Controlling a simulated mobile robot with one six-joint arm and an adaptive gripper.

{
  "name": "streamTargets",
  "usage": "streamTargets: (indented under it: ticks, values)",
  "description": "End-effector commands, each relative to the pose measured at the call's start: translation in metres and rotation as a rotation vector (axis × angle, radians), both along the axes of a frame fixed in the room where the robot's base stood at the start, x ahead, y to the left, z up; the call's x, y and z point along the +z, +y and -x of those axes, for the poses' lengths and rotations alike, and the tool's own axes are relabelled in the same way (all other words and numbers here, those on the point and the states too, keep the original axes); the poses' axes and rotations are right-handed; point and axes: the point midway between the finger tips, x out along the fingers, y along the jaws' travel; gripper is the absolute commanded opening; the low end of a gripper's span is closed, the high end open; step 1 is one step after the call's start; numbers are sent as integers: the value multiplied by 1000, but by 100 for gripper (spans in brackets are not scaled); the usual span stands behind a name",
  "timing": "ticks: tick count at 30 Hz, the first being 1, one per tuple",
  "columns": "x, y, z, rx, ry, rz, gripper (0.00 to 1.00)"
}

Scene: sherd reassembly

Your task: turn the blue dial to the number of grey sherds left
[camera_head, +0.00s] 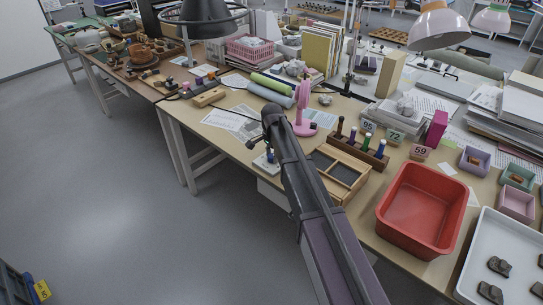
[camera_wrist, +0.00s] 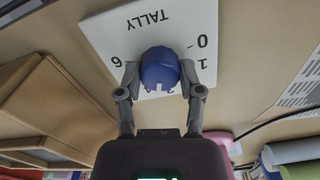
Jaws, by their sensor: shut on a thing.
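The blue dial (camera_wrist: 160,66) sits on a white plate (camera_wrist: 112,38) marked TALLY, upside down in the wrist view. The numbers 0, 1 and 6 show around it; a 2 is partly hidden below it. A pale notch shows at the dial's lower edge, near the 2. My gripper (camera_wrist: 160,80) has one finger on each side of the dial and is shut on it. In the head view the plate (camera_head: 262,164) lies at the table's front edge, under my arm. Dark grey-brown sherds (camera_head: 499,265) lie apart in a white tray (camera_head: 480,240), which the frame cuts off.
A wooden box with dark compartments (camera_head: 345,172) stands right of the plate, close to my arm. A red bin (camera_head: 425,205) is farther right. A pink stand (camera_head: 304,125) and rolled sheets (camera_head: 270,90) are behind. Small pink and green boxes (camera_head: 517,177) are at the right.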

Motion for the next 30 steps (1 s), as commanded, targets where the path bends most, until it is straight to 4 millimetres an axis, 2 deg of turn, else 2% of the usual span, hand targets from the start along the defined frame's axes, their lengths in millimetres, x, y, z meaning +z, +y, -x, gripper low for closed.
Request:
streamTargets:
  ticks: [6,12,28,29,30]
  values:
    - [0,0,-1,-151,-2,-1,1]
    - [0,0,-1,-231,-2,-1,1]
    - [0,1,-1,-260,-2,-2,1]
    - [0,1,-1,-260,-2,-2,57]
    - [0,1,-1,-260,-2,-2,69]
